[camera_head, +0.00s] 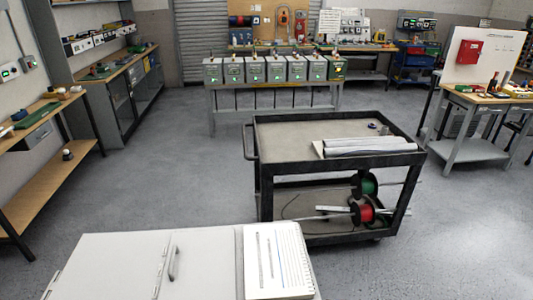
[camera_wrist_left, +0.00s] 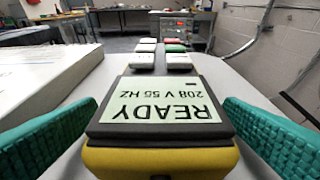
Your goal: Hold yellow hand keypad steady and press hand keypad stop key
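The yellow hand keypad (camera_wrist_left: 158,160) lies centred in the left wrist view. Its dark-framed pale display (camera_wrist_left: 162,105) appears upside down and reads READY, 208 V 55 HZ. Its several keys, white, reddish and green, lie beyond the display (camera_wrist_left: 162,55); I cannot tell any markings on them. My left gripper (camera_wrist_left: 160,140) has teal ribbed fingers on both sides of the keypad's display end. The keypad and both grippers are out of the head view.
A pale surface with a notebook (camera_head: 276,262) shows at the lower front in the head view. A black cart (camera_head: 285,135) with rolled sheets (camera_head: 370,147) and cable spools (camera_head: 364,212) stands beyond it. Workbenches line the room. Open grey floor (camera_head: 150,190) lies left of the cart.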

